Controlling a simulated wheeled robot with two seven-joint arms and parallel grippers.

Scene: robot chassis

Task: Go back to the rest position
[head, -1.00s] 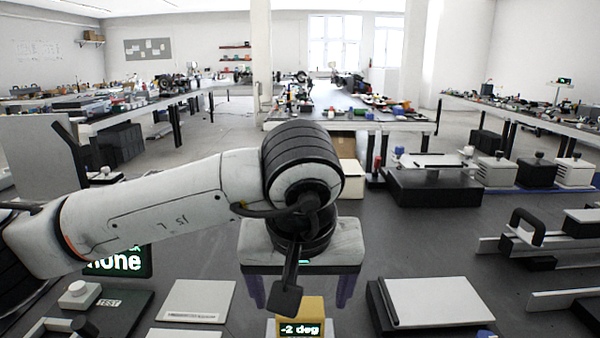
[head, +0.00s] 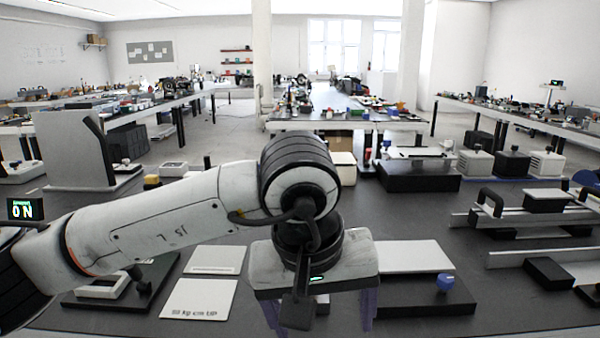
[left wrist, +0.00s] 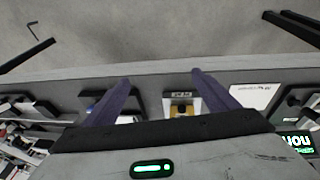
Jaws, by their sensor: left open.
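My left arm reaches in from the left in the head view. My left gripper (head: 320,312) hangs over the front part of the dark bench (head: 410,230), its two purple fingers spread apart. It also shows in the left wrist view (left wrist: 162,84), with the fingers open and nothing held between them. My right gripper is in neither view.
White panels (head: 199,299) lie left of the gripper. A white-topped black block with a blue knob (head: 445,282) stands to the right. Metal rails with black handles (head: 490,201) lie farther right. The bench's front edge runs along the bottom; bare floor (left wrist: 150,35) lies beyond it.

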